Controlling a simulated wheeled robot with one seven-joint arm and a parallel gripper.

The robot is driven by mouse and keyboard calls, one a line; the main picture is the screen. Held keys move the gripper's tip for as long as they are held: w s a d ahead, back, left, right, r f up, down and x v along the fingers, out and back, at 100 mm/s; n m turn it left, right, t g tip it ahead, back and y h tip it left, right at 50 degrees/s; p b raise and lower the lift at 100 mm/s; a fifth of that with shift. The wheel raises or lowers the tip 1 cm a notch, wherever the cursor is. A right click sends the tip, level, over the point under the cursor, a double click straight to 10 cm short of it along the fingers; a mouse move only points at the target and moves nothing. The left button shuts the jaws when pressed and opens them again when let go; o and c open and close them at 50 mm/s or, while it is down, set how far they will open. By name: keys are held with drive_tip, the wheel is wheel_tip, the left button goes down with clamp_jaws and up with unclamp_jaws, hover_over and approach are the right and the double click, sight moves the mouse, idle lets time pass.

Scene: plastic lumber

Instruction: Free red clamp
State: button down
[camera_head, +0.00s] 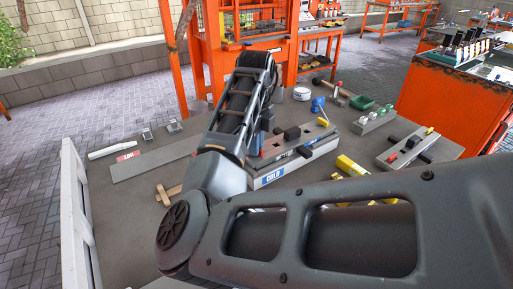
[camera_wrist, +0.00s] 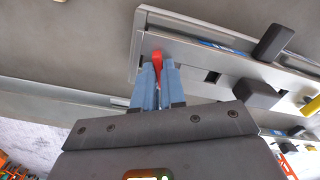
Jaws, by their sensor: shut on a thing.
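The red clamp (camera_wrist: 157,61) shows in the wrist view as a small red piece at the edge of a grey fixture plate (camera_wrist: 180,48). My gripper (camera_wrist: 157,72) has its two blue fingers closed around the red piece, which sticks out past their tips. The rest of the clamp is hidden by the fingers. In the head view the fixture (camera_head: 318,152), with a blue-and-white label, stands on the grey table behind my arm. My arm covers most of the gripper there.
Black blocks (camera_wrist: 257,93) stand on the fixture close to the right of my gripper. In the head view, a second fixture (camera_head: 408,148) and a yellow piece (camera_head: 351,166) lie to the right. A white rail (camera_head: 75,215) borders the table's left side. The table's left part is fairly open.

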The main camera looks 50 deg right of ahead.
drive_tip(key=shift+r+n+p, duration=0.1)
drive_tip(key=shift+n+p, duration=1.1)
drive_tip(key=shift+n, duration=0.3)
drive_tip(key=shift+n+p, duration=0.4)
drive_tip(key=shift+n, duration=0.5)
